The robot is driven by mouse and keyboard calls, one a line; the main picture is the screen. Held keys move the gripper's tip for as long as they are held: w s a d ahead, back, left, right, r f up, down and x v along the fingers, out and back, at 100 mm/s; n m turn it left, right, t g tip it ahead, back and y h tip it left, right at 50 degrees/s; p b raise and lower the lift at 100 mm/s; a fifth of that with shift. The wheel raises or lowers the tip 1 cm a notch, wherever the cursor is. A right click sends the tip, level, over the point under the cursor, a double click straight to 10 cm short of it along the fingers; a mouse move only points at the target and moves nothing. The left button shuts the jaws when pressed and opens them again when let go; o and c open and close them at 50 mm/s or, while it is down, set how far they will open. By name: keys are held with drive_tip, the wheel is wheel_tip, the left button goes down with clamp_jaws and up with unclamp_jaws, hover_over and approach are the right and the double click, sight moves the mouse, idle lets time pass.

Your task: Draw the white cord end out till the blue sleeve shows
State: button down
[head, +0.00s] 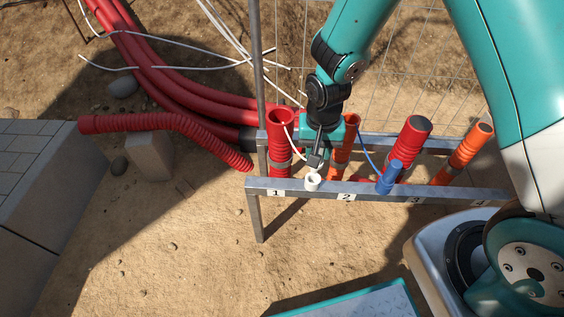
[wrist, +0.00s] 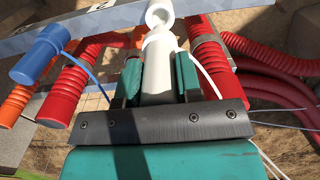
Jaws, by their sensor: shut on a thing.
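My gripper (head: 317,158) is shut on the white cord end (wrist: 159,68), a white cylinder between the two green fingers in the wrist view. I cannot tell whether the cord end touches the cup. A thin white cord (head: 292,144) curves from red pipe 1 (head: 281,120) toward my gripper, and beside the right finger in the wrist view. I see no blue on the visible white cord. My gripper partly hides the cord end in the head view.
A metal rail (head: 380,193) numbered 1 to 4 runs in front of several red and orange pipes. A blue cylinder (head: 389,178) with a blue cord stands at the rail. Wire mesh stands behind. Sandy ground in front of the rail is mostly clear.

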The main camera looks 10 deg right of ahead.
idle(0.3)
drive_tip(key=s+d+r+p, duration=0.2)
drive_tip(key=s, duration=0.5)
drive_tip(key=shift+s+r+p, duration=0.2)
drive_tip(key=shift+r+p, duration=0.1)
drive_tip(key=shift+r, duration=0.05)
idle(0.6)
drive_tip(key=s+d+r+p, duration=0.1)
drive_tip(key=s+r+p, duration=0.2)
drive_tip(key=s+p, duration=0.4)
drive_tip(key=p, duration=0.5)
drive_tip(key=shift+d+r, duration=0.35)
idle(0.4)
